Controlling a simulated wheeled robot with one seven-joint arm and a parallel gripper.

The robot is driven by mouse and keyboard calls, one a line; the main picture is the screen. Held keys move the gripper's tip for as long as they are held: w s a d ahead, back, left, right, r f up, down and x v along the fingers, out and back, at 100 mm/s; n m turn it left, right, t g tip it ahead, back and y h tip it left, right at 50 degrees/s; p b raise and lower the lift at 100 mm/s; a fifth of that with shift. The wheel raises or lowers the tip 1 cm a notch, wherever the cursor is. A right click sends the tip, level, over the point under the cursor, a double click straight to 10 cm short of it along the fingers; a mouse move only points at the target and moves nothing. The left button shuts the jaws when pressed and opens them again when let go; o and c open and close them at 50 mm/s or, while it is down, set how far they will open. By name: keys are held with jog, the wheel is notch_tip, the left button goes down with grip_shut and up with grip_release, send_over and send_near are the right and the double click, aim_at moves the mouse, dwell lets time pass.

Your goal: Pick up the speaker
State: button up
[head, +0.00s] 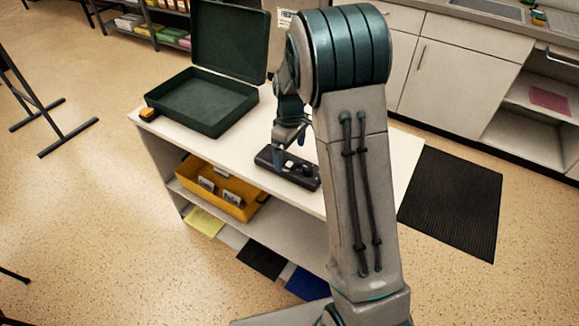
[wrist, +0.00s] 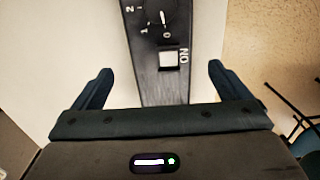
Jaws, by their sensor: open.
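A long black device (head: 284,171) lies on the white tabletop near its front edge. In the wrist view the device (wrist: 160,88) shows a numbered dial and a white switch marked ON; I cannot tell for certain whether it is the speaker. My gripper (wrist: 159,80) is open, its two dark fingers spread to either side of the device in the picture, with gaps on both sides. In the head view my gripper (head: 288,142) is just above the device, partly hidden by my arm. I see no contact.
An open green case (head: 205,124) stands at the table's back left, beside a small orange-and-black object (head: 149,114). A yellow bin (head: 205,205) sits on the shelf below. A black mat (head: 457,202) lies on the floor at right. The white top (head: 225,151) is bare between case and device.

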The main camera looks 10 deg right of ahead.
aim_at(290, 161)
notch_tip(290, 161, down, 5)
jog(key=shift+f, duration=0.1)
jog(key=c, duration=1.5)
